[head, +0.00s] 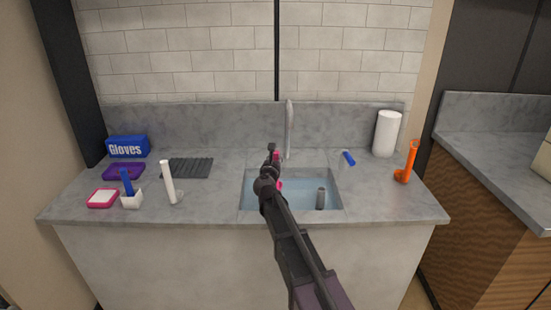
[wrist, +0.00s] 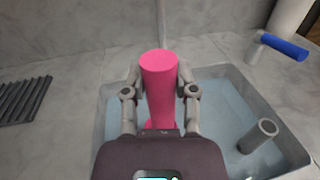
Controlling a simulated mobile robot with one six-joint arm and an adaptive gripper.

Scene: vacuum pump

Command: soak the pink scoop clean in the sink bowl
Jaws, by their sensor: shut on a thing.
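The pink scoop (wrist: 160,82) stands roughly upright in my gripper (wrist: 160,75), with its thick handle between the two fingers. My gripper is shut on the handle, over the sink bowl (wrist: 106,112). In the head view my arm hides most of the scoop; small pink parts (head: 279,185) show beside my gripper (head: 272,158). The sink bowl (head: 247,200) holds bluish water. The lower end of the scoop is mostly hidden, so I cannot tell whether it touches the water.
A grey cylinder (head: 320,198) stands in the bowl's right side. The faucet (head: 289,130) rises behind. A blue-handled item (head: 348,158), paper roll (head: 387,133) and orange item (head: 406,165) stand right. A dark ribbed mat (head: 188,168) and white cylinder (head: 168,183) are left.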

